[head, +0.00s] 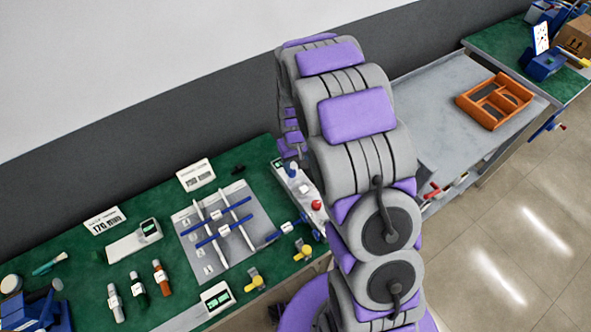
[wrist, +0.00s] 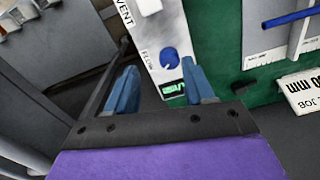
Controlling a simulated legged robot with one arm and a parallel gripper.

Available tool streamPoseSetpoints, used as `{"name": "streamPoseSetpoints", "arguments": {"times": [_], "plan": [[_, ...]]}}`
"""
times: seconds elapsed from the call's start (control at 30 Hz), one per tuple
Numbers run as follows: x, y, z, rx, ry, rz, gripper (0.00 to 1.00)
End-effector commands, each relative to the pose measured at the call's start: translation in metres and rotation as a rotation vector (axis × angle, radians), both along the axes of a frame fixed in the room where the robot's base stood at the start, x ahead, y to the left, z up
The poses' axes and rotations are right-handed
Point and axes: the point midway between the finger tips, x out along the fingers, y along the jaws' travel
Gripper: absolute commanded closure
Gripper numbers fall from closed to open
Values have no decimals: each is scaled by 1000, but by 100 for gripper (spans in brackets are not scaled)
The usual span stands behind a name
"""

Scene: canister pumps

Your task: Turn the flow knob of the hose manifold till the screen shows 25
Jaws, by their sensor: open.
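The hose manifold is a pale panel (wrist: 154,30) in the wrist view, with the words VENT and FLOW on it. Its blue round flow knob (wrist: 170,58) has a light mark. A small green-lit screen (wrist: 172,91) sits just below the knob, partly beside my right finger, and its digits are not readable. My gripper (wrist: 158,68) is open, with blue fingers apart and nothing seen between them; the knob shows beyond the fingertips, nearer the right one. In the head view the manifold (head: 297,188) stands at the bench's right end, partly hidden by my arm.
The green bench (head: 100,250) carries a grey board (head: 192,267) with blue and white rods, a meter (head: 149,230), and white label cards (head: 195,174). Yellow fittings (head: 255,279) lie near the front edge. A grey table with an orange tray (head: 495,100) stands to the right.

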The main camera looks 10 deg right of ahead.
Motion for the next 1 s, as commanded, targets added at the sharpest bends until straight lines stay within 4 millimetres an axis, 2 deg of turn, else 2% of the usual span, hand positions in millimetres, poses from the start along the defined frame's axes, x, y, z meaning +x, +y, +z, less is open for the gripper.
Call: {"name": "streamPoseSetpoints", "arguments": {"times": [0.1, 0.23, 0.6, 1.0], "plan": [[-1, 4, -18, -3, 3, 1, 47], [0, 4, -28, -3, 1, 1, 47], [0, -3, -33, 4, -2, 0, 47], [0, 2, -32, -2, -1, 1, 85]]}}
